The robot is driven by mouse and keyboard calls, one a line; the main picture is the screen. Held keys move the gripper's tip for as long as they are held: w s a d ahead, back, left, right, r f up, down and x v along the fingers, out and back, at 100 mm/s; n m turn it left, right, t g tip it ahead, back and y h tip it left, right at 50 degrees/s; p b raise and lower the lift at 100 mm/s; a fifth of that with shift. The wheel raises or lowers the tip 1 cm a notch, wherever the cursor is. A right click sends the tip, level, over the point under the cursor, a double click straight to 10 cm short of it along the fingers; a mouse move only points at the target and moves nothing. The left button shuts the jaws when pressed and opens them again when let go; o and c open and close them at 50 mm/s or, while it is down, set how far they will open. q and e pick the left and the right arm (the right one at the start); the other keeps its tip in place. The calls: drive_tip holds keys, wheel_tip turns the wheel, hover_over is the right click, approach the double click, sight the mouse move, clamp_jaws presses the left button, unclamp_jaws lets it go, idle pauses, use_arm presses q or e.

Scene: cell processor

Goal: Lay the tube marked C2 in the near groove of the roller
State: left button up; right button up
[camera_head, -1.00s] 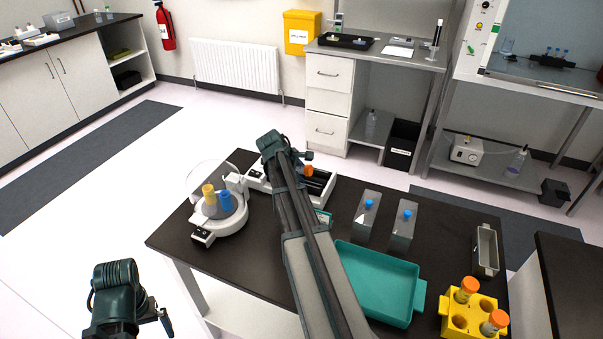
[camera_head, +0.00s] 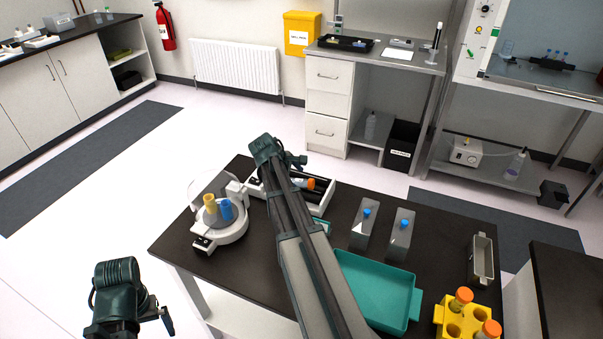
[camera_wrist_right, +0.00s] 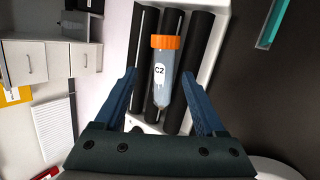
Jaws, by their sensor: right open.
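The tube marked C2 (camera_wrist_right: 161,72), clear with an orange cap and white label, lies on the black bars of the roller (camera_wrist_right: 203,30) in the right wrist view. I cannot tell surely which groove it is in. In the head view its orange cap (camera_head: 308,184) shows beside my right arm, on the white-framed roller (camera_head: 318,208). My right gripper (camera_wrist_right: 160,76) is open, one finger on each side of the tube with gaps between. In the head view the right gripper (camera_head: 296,161) is above the roller, partly hiding it. My left gripper (camera_head: 162,318) is away at lower left, its fingers unclear.
A round white device (camera_head: 222,232) with yellow and blue tubes stands left of the roller. A teal tray (camera_head: 418,303), two grey blocks (camera_head: 399,236) with blue caps, a grey open box (camera_head: 494,265) and a yellow rack (camera_head: 440,318) with orange-capped tubes stand to the right.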

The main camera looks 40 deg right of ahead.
use_arm(q)
wheel_tip(320, 180, up, 8)
drive_tip(key=p, duration=0.6)
drive_tip(key=shift+a+f, duration=0.15)
use_arm(e)
drive_tip(key=v, duration=0.9)
drive_tip(key=shift+s+a+r, duration=0.2)
drive_tip(key=shift+a+r, duration=0.05)
drive_tip(key=shift+a, duration=0.1)
use_arm(q)
drive_tip(key=shift+f, duration=0.1)
use_arm(e)
drive_tip(key=shift+d+f, duration=0.1)
drive_tip(key=shift+f, duration=0.05)
use_arm(q)
wheel_tip(320, 180, down, 8)
drive_tip(key=b, duration=0.7)
drive_tip(key=shift+r, duration=0.25)
use_arm(e)
drive_tip(key=x, duration=0.9)
drive_tip(key=shift+w+d+f, duration=0.1)
drive_tip(key=shift+w+d, duration=0.1)
drive_tip(key=shift+a, duration=0.1)
